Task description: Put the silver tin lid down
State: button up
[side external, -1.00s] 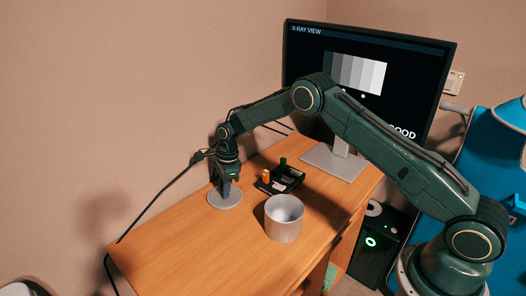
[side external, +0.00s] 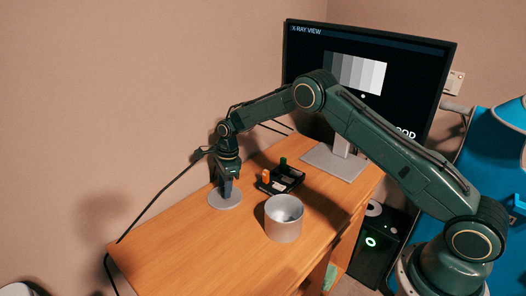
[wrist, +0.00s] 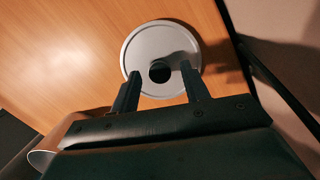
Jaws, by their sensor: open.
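The silver tin lid (side external: 226,201) is a round grey disc lying flat on the wooden desk, left of the open tin. In the wrist view the lid (wrist: 151,41) shows a dark round knob (wrist: 160,71) at its middle. My gripper (side external: 226,192) is directly over the lid, pointing down. In the wrist view my gripper (wrist: 160,76) has its two fingers apart, one on each side of the knob, with gaps visible. The silver tin (side external: 284,221) stands upright on the desk with its top open.
A black tray (side external: 280,180) with an orange and a green item is behind the tin. A monitor (side external: 365,85) stands at the back right on its grey foot (side external: 334,163). The desk (side external: 185,245) is clear at the front left. A wall is close behind the lid.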

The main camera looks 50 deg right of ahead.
notch_tip(320, 180, up, 11)
jog(key=d, duration=0.1)
jog(key=shift+s+d, duration=0.3)
dwell(0.6)
jog(key=s+r+n+t, duration=0.3)
jog(key=s+r+n, duration=0.8)
jog(key=s+r, duration=0.95)
jog(key=s+d+n+t+h, duration=0.1)
jog(key=s+n, duration=1)
jog(key=s, duration=1.1)
jog(key=shift+s+n+t+h, duration=0.2)
jog(key=shift+n+t+h, duration=0.1)
jog(key=shift+t, duration=0.2)
